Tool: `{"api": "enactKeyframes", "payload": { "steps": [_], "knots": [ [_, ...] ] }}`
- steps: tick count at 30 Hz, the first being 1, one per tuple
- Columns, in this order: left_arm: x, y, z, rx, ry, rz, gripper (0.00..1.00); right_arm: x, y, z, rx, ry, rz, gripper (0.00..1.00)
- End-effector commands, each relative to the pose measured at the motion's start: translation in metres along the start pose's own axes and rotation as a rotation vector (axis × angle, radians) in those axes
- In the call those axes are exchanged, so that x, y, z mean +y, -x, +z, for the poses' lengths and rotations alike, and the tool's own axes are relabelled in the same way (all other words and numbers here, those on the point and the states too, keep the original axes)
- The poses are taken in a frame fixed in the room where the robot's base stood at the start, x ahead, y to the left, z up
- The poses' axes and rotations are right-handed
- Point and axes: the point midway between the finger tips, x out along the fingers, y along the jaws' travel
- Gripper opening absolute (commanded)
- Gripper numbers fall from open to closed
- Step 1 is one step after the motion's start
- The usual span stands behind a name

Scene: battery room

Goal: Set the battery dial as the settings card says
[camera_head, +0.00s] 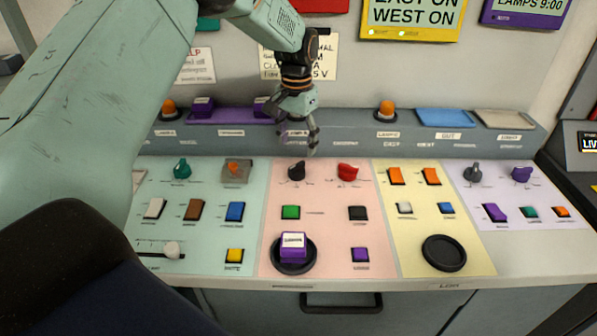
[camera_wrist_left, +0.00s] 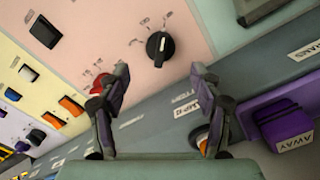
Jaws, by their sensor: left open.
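The pink panel carries a black dial (camera_head: 297,170) and a red dial (camera_head: 348,172) side by side; I cannot read which is the battery dial. My left gripper (camera_head: 298,140) hangs above and behind the black dial, open and empty, apart from it. In the left wrist view, the black dial (camera_wrist_left: 160,46) lies beyond the gap between the open fingers (camera_wrist_left: 160,72), its white mark visible, and the red dial (camera_wrist_left: 102,84) is near one finger. A white card (camera_head: 325,62) on the back wall is partly hidden by my gripper, its small text not fully legible.
A teal dial (camera_head: 182,169) and an orange-topped control (camera_head: 235,170) stand on the green panel. A purple block (camera_head: 293,243) sits in a black round dish on the pink panel. Orange lamps and purple pieces line the rear ledge (camera_head: 345,127). A yellow sign (camera_head: 412,18) hangs above.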

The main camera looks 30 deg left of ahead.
Motion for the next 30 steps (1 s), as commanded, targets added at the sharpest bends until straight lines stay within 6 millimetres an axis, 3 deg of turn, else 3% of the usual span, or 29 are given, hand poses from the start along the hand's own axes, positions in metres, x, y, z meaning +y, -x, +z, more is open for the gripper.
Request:
{"api": "enactKeyframes", "payload": {
  "steps": [16,27,30],
  "knots": [
    [0.000,-0.069,-0.004,-0.001,-0.001,-0.001,0.65,0.000,-0.001,0.000,0.000,0.000,0.000,0.40],
    [0.000,-0.076,-0.004,0.000,0.000,-0.001,0.65,0.000,-0.001,0.000,0.001,0.000,0.000,0.40],
    [0.000,-0.076,-0.004,0.000,0.000,-0.001,0.58,0.000,-0.001,0.000,0.000,0.000,0.000,0.40]
  ]
}}
